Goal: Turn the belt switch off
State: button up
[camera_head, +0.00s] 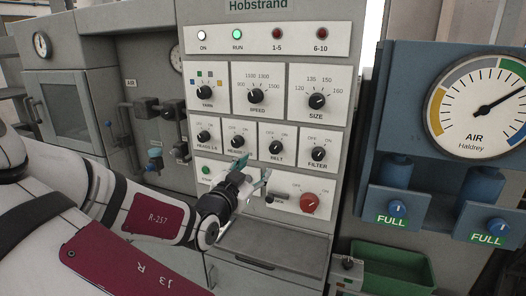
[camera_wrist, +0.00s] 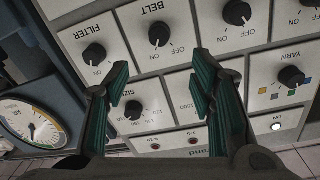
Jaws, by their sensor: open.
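The belt switch (camera_head: 276,147) is a black round knob on a white plate marked BELT, OFF and ON, in the panel's lower knob row. In the wrist view, which is upside down, the belt switch (camera_wrist: 159,35) stands at the top, between and beyond my fingers. A small pale mark shows on the knob, but I cannot tell its setting for sure. My gripper (camera_head: 253,171) is open and empty, just below and left of the belt switch in the head view. In the wrist view its teal-padded fingers (camera_wrist: 160,62) are spread apart and touch no knob.
The filter knob (camera_head: 319,153) is right of the belt switch, and a heads knob (camera_head: 238,141) is left. A red knob (camera_head: 309,202) sits below. The RUN lamp (camera_head: 237,34) glows green. A blue air unit (camera_head: 400,110) stands at the right, above a green bin (camera_head: 395,262).

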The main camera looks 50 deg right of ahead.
aim_at(274, 149)
jog(key=x, duration=1.3)
jog(key=shift+d+f, duration=0.1)
jog(key=shift+d, duration=0.15)
jog(key=c, duration=1.2)
